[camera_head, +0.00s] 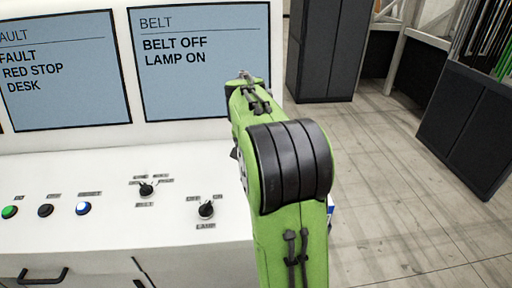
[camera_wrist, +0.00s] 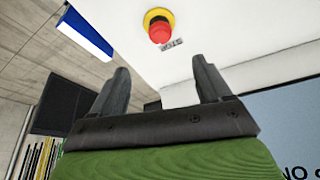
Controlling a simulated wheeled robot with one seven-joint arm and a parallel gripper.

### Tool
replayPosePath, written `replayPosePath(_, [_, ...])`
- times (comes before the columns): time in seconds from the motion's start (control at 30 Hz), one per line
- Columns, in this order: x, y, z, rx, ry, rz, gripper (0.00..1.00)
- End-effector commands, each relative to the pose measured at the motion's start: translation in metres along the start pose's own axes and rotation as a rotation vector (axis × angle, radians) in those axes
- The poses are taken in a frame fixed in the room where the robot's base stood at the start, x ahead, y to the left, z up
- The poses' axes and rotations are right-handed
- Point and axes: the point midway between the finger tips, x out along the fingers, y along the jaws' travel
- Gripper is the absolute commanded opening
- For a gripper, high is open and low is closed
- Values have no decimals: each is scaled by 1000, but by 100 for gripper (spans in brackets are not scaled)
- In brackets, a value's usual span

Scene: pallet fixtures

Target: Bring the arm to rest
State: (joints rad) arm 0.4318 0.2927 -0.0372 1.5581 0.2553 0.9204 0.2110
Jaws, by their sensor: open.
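My green arm with black joint covers reaches up and forward over the right end of a white control desk (camera_head: 120,225) in the head view. My gripper (camera_wrist: 160,82) shows in the wrist view, its two dark fingers apart with nothing between them. Beyond the fingertips is a red stop button (camera_wrist: 161,32) on a yellow base, fixed to a white surface. The gripper and button are apart. In the head view the fingers are hidden behind my arm.
The desk has a green button (camera_head: 9,212), a black button (camera_head: 45,211), a blue button (camera_head: 83,208), a belt knob (camera_head: 146,189) and a lamp knob (camera_head: 206,209). The belt screen (camera_head: 195,80) reads "BELT OFF, LAMP ON". Dark cabinets (camera_head: 325,50) stand behind. Floor (camera_head: 390,180) at right is clear.

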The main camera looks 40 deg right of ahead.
Motion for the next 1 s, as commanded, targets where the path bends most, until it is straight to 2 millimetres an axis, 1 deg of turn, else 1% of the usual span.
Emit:
replayPosePath(0.43, [0, 0, 0, -1, 1, -1, 78])
replayPosePath(0.47, [-2, -1, 2, -6, 2, -4, 78])
replayPosePath(0.53, [-14, -7, 15, -44, 7, -25, 78])
replayPosePath(0.57, [-23, -10, 26, -73, 11, -40, 78])
replayPosePath(0.6, [-37, -15, 44, -125, 17, -68, 78])
replayPosePath(0.67, [-59, -21, 82, -221, 26, -115, 78])
replayPosePath(0.7, [-72, -22, 109, -290, 33, -148, 78])
replayPosePath(0.77, [-86, -21, 150, -393, 43, -197, 78])
replayPosePath(0.8, [-94, -18, 177, -461, 51, -229, 78])
replayPosePath(0.87, [-100, -10, 218, -561, 63, -275, 78])
replayPosePath(0.9, [-101, -4, 242, -623, 71, -303, 78])
replayPosePath(1.0, [-98, 10, 289, -744, 86, -356, 78])
